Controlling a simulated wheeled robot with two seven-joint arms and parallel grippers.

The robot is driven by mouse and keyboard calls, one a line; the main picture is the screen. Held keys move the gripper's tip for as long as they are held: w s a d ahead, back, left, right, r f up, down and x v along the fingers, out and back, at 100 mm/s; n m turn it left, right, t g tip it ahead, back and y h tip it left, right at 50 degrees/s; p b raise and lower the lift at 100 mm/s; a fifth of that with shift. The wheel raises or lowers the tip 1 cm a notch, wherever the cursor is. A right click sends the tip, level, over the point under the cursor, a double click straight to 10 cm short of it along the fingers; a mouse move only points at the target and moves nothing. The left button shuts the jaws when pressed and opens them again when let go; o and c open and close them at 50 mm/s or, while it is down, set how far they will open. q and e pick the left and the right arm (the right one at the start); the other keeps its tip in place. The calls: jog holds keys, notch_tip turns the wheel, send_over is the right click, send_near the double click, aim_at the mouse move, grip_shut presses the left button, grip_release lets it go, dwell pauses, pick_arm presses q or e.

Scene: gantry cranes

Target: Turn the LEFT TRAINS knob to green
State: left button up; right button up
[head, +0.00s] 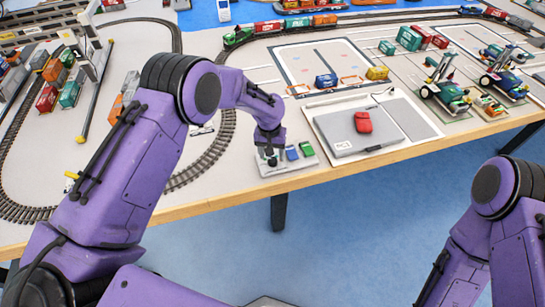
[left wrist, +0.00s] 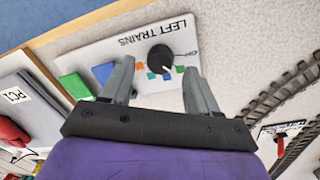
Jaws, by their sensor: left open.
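The LEFT TRAINS panel (left wrist: 112,55) is a pale plate with its label upside down in the left wrist view. Its round black knob (left wrist: 160,57) has a white pointer mark towards the lower right, with small orange, blue and green squares around it. I cannot tell exactly which square the pointer meets. My left gripper (left wrist: 158,66) is open, with one fingertip on each side of the knob; contact is unclear. In the head view, my left gripper (head: 269,146) points down over the left part of the panel (head: 285,168). My right gripper is out of view.
A blue block (head: 291,153) and a green block (head: 306,148) sit on the panel beside the knob. A grey laptop (head: 345,138) with a red mouse (head: 363,122) lies to the right. Curved track (head: 215,150) runs on the left. The table's front edge (head: 250,198) is close.

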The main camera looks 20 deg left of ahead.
aim_at(270, 158)
pick_arm(q)
notch_tip(270, 158, up, 8)
jog(key=b, duration=0.1)
jog(key=shift+a+r, duration=0.15)
jog(key=shift+a, duration=0.1)
